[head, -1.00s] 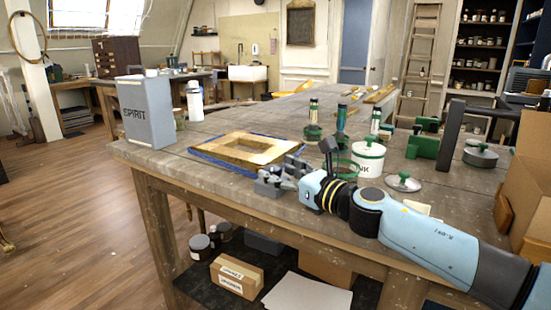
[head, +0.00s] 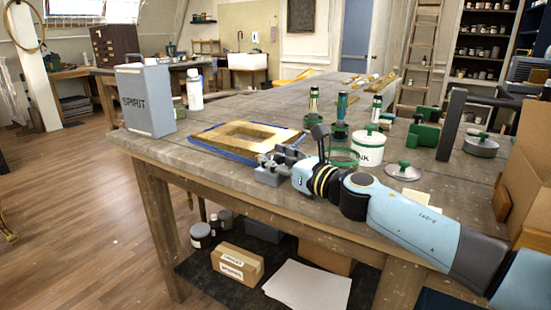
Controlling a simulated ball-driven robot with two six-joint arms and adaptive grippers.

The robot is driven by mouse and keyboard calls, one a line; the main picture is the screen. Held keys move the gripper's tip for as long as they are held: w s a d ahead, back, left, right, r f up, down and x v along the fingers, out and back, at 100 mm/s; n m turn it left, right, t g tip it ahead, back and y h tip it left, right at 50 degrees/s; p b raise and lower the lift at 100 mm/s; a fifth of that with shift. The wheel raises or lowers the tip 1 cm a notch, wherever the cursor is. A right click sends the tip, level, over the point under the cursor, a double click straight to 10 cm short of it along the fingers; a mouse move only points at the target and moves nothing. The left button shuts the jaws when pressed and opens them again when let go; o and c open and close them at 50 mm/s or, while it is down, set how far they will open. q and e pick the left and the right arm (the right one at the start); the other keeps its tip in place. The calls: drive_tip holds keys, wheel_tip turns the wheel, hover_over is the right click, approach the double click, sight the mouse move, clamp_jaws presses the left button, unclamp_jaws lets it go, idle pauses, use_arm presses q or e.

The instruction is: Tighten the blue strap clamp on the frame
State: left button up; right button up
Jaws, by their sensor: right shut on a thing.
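The gilt frame (head: 252,128) lies flat on the workbench, with a rectangular opening in its middle. The blue strap (head: 205,146) runs around the frame's outer edge. A grey clamp body (head: 267,176) sits at the frame's near right corner. My right gripper (head: 272,163) is at this clamp, shut on a part of it; the fingers are small here, and the exact part held is hard to make out. My right arm comes in from the lower right and hides some of the bench behind it. My left gripper is not in view.
A grey SPIRIT can (head: 146,102) and a white bottle (head: 194,89) stand left of the frame. A white INK tin (head: 368,147), green-lidded items and several small bottles stand to the right. A cardboard box (head: 520,180) is at far right. The bench's front edge is close to my arm.

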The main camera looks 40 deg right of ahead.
drive_tip(key=shift+a+r+m+h+p, duration=0.15)
drive_tip(key=shift+r+m+h+p, duration=0.05)
drive_tip(key=shift+m+h+p, duration=0.95)
drive_tip(key=m+h+p, duration=0.1)
drive_tip(key=m+h, duration=0.1)
drive_tip(key=h, duration=0.2)
drive_tip(key=shift+a+f, duration=0.1)
drive_tip(key=shift+a, duration=0.05)
drive_tip(key=m+g+h, duration=0.1)
drive_tip(key=m+h, duration=0.1)
drive_tip(key=h, duration=0.1)
drive_tip(key=shift+w+f+h, duration=0.1)
drive_tip(key=shift+h, duration=0.15)
drive_tip(key=shift+a+m+g+h+b, duration=0.1)
drive_tip(key=shift+m+g+h+b, duration=0.65)
drive_tip(key=shift+m+g+h, duration=0.7)
drive_tip(key=shift+h, duration=0.45)
drive_tip(key=o, duration=1.2)
drive_tip(key=shift+c, duration=0.2)
